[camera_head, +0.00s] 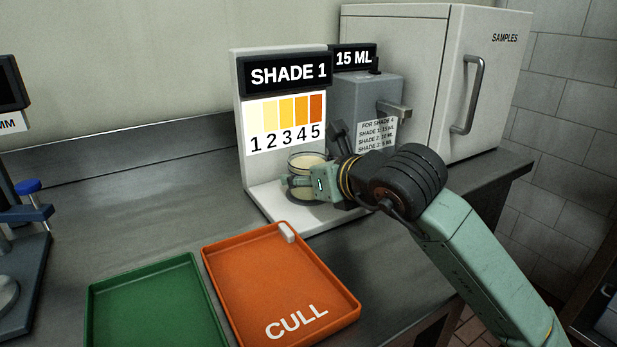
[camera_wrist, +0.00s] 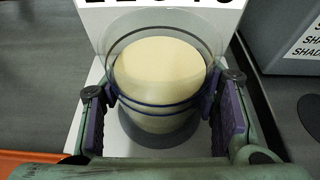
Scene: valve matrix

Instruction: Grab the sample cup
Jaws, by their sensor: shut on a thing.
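The sample cup (camera_head: 304,163) is a clear round cup with pale cream contents, standing upright at the white shade stand (camera_head: 262,205). In the wrist view the cup (camera_wrist: 158,75) shows dark blue bands around its wall and sits between both purple-padded fingers. My gripper (camera_head: 305,185) is shut on the cup from the right side in the head view. In the wrist view my gripper (camera_wrist: 160,112) has a finger against each side of the cup. The cup's underside is partly hidden, and I cannot tell whether it touches the stand's base.
The stand's sign (camera_head: 288,73) reads "SHADE 1" above a colour chart numbered 1 to 5. A grey dispenser (camera_head: 362,105) marked "15 ML" stands behind right. An orange "CULL" tray (camera_head: 270,280) and a green tray (camera_head: 155,310) lie in front. A white "SAMPLES" fridge (camera_head: 420,60) stands at the back.

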